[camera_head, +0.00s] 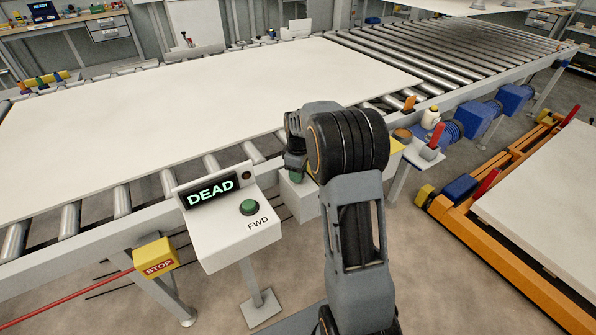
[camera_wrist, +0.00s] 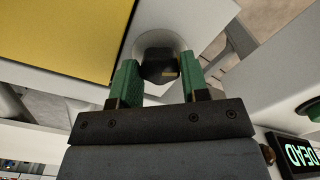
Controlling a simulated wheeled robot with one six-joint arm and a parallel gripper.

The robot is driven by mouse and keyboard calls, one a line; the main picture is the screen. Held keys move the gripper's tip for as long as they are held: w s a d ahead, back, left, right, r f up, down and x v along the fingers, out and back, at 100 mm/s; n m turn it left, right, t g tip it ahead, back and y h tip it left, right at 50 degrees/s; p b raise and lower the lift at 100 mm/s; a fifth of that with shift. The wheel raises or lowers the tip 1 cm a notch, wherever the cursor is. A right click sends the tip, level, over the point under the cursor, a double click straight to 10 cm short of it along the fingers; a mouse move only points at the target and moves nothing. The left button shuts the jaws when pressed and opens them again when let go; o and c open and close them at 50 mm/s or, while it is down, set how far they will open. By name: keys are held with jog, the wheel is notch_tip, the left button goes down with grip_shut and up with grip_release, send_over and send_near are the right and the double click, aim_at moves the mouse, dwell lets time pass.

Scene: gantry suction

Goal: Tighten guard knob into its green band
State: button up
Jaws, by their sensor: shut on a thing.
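The guard knob (camera_wrist: 157,63) is dark and faceted, with a pale round collar (camera_wrist: 148,42) behind it, in the wrist view. A small tan mark shows on its near side. My gripper (camera_wrist: 161,77) has green fingers on either side of the knob and is shut on it. I cannot make out a green band around the knob. In the head view my arm covers the knob and most of my gripper.
A yellow panel (camera_wrist: 60,35) lies left of the knob. A console reading DEAD (camera_head: 212,191), with a green FWD button (camera_head: 249,208), stands left of my arm. A yellow STOP box (camera_head: 156,258) is further left. A large white sheet (camera_head: 200,95) covers the rollers behind.

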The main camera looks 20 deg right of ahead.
jog(key=m+p, duration=0.1)
jog(key=m, duration=0.2)
jog(key=shift+m, duration=0.4)
jog(key=m+p, duration=0.1)
jog(key=m, duration=0.3)
jog(key=shift+m, duration=0.3)
jog(key=o, duration=0.9)
notch_tip(320, 180, up, 14)
jog(key=shift+f+p, duration=0.1)
jog(key=shift+p, duration=0.45)
